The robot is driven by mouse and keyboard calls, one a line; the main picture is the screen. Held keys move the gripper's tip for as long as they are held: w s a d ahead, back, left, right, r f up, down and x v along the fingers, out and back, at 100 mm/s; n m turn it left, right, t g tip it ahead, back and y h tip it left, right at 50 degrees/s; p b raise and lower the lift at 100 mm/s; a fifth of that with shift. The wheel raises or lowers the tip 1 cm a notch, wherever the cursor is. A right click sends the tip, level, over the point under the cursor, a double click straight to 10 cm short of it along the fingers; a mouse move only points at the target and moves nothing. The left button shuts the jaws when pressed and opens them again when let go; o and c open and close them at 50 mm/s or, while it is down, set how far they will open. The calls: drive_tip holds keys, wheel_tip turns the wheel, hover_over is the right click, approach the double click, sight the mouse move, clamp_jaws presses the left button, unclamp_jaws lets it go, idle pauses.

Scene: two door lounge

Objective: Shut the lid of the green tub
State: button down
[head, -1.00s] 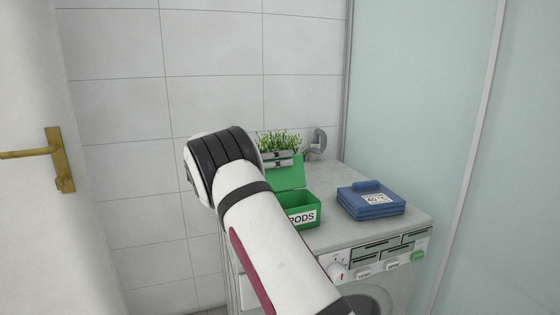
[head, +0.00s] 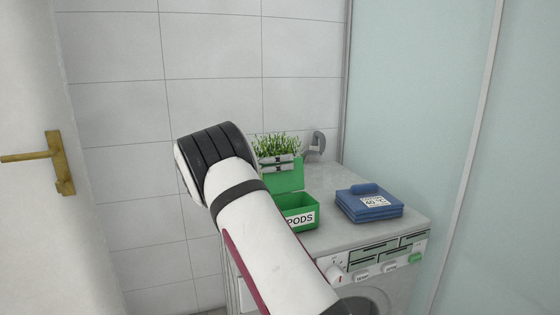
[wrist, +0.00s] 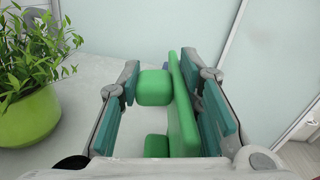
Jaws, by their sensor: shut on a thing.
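The green tub (head: 309,204) with a "PODS" label stands on top of the washing machine, and its inside shows. Its green lid (head: 284,180) stands raised at the tub's back edge. In the wrist view the lid (wrist: 183,108) is a green slab between the fingers, with a green block (wrist: 153,88) on its left face. My gripper (head: 281,163) is at the lid's upper edge. In the wrist view my gripper (wrist: 168,108) has one finger by the block and the other along the slab's right face. My arm hides the tub's lower left part.
A leafy plant (head: 276,145) stands behind the lid; its green pot (wrist: 28,115) shows in the wrist view. A folded blue stack (head: 369,205) lies right of the tub on the washing machine top (head: 330,234). A tiled wall and a glass panel (head: 415,110) border the space.

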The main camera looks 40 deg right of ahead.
drive_tip(key=s+a+f+m+p, duration=0.1)
drive_tip(key=s+m, duration=0.2)
drive_tip(key=m, duration=0.2)
drive_tip(key=s+f+m+p, duration=0.1)
drive_tip(key=s+m, duration=0.3)
drive_tip(key=m, duration=0.1)
drive_tip(key=s+a+f+m+p, duration=0.1)
drive_tip(key=s+m, duration=0.3)
drive_tip(key=m, duration=0.1)
drive_tip(key=shift+s+a+f, duration=0.1)
drive_tip(key=shift+a+f, duration=0.1)
drive_tip(key=shift+a, duration=0.1)
drive_tip(key=shift+s+a+f, duration=0.1)
drive_tip(key=shift+s+f, duration=0.25)
drive_tip(key=shift+f, duration=0.35)
drive_tip(key=c, duration=1.3)
unclamp_jaws()
drive_tip(key=shift+c, duration=0.2)
